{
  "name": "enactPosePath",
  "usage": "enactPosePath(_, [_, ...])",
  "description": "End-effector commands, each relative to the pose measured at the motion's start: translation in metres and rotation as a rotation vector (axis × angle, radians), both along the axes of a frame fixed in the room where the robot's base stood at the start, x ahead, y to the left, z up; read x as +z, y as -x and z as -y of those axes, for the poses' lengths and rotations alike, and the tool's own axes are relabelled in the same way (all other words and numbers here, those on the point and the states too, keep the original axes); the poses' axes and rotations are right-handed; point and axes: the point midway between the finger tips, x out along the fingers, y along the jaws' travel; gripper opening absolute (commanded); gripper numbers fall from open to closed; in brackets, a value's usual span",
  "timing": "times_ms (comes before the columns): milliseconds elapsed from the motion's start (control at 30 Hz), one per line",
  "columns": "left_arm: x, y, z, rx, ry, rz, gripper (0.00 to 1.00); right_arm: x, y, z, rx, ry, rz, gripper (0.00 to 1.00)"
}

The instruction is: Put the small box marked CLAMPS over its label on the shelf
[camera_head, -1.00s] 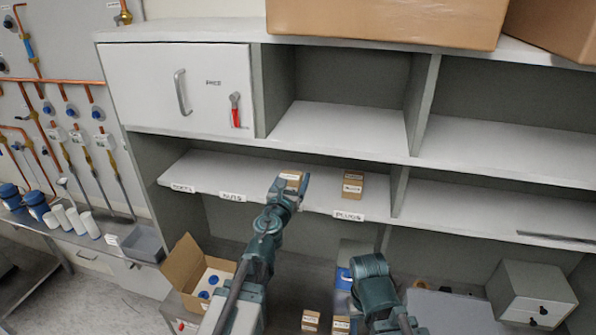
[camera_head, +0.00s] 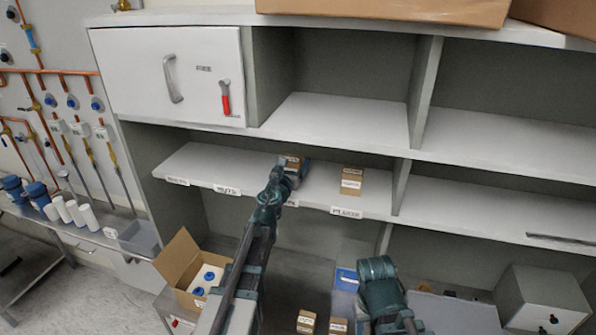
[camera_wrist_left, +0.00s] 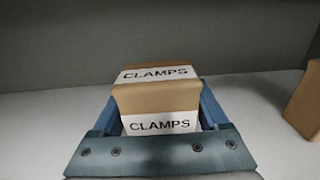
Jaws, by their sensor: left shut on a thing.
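The small brown box marked CLAMPS (camera_wrist_left: 156,98) sits between the fingers of my left gripper (camera_wrist_left: 160,125) in the left wrist view, its white labels facing the camera. In the head view my left gripper (camera_head: 284,178) holds the box (camera_head: 293,161) at the middle shelf (camera_head: 220,165). I cannot tell whether the box touches the shelf. A label on the shelf edge below the gripper (camera_head: 291,202) is mostly hidden by it.
Another small box (camera_head: 352,181) stands on the shelf to the right, above the PLUGS label (camera_head: 346,212). It also shows in the left wrist view (camera_wrist_left: 304,105). More labels are at left on the shelf edge. An open carton (camera_head: 190,268) and small boxes (camera_head: 306,321) are below.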

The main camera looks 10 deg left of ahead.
Motion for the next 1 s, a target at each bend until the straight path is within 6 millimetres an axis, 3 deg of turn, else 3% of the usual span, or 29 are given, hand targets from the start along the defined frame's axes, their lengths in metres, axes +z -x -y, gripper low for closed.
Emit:
enactPosePath(33, [-0.0094,0.0005,-0.0023,0.001,0.000,0.000,0.00,-0.0093,0.0000,0.0002,0.002,0.000,0.000,0.50])
enactPosePath(467, [-0.0118,0.0007,-0.0031,0.000,0.000,0.000,0.00,-0.0118,0.0000,0.0002,0.006,0.001,0.000,0.50])
enactPosePath(500, [-0.0104,0.0006,-0.0030,0.000,0.000,0.000,0.83,-0.0103,0.0000,0.0001,0.006,0.001,0.000,0.50])
enactPosePath(600, [-0.0100,0.0006,-0.0030,0.000,0.000,0.000,1.00,-0.0100,0.0000,0.0001,0.006,0.001,0.000,0.50])
enactPosePath(1000, [-0.0047,0.0006,-0.0030,0.000,0.000,0.000,1.00,-0.0047,0.0000,0.0002,0.004,0.000,0.000,0.50])
